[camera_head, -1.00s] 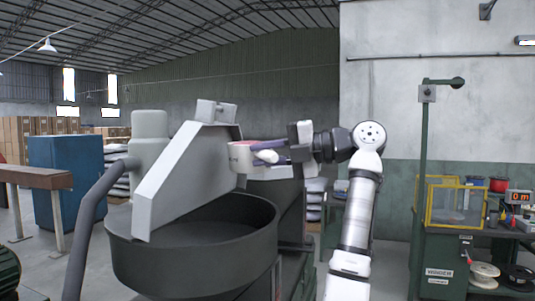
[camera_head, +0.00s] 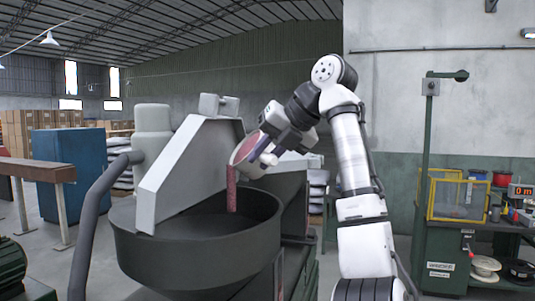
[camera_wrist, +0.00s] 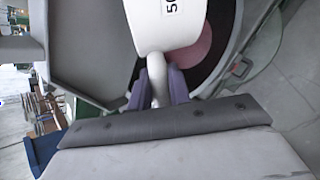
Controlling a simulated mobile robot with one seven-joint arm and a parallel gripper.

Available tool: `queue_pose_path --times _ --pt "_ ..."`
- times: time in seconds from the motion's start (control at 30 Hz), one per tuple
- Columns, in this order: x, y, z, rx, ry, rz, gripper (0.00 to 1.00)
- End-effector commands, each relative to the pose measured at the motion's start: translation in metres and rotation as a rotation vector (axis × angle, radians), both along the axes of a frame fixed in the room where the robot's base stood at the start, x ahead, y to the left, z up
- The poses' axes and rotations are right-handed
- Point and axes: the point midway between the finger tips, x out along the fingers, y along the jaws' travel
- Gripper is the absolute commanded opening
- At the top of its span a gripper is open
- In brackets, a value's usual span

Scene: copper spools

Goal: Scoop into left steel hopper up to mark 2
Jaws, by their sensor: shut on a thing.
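A cream-white scoop (camera_head: 241,160) is tipped to the left over the dark round steel hopper (camera_head: 150,252). A reddish stream (camera_head: 231,190) falls from its lip into the hopper. My gripper (camera_head: 268,153) is shut on the scoop's handle, at the upper right of the hopper. In the wrist view, my gripper's purple fingers (camera_wrist: 159,88) hold the pale handle, and the scoop (camera_wrist: 165,28) carries a partly cut-off "50" label. Pinkish material (camera_wrist: 196,50) shows below the scoop in the wrist view. No level marks can be made out, and the hopper's fill level is hidden.
A sloping grey steel panel (camera_head: 185,180) rises at the hopper's left and back. A thick grey pipe (camera_head: 95,220) curves along its left side. A blue cabinet (camera_head: 70,165) stands behind left; a green workbench (camera_head: 445,255) stands at right.

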Motion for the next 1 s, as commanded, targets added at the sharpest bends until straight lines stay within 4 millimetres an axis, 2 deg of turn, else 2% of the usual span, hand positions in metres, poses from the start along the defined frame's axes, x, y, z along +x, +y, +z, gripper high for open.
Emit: queue_pose_path --times 0.1,0.4,0.73,1.0 --pt "-0.002 0.004 0.002 -0.167 -0.055 -0.004 0.00" --pt "-0.008 0.025 -0.030 -0.571 -0.180 0.003 0.00" --pt "-0.013 0.041 -0.059 -0.860 -0.272 0.004 0.00" --pt "-0.016 0.049 -0.068 -0.989 -0.313 0.001 0.00"
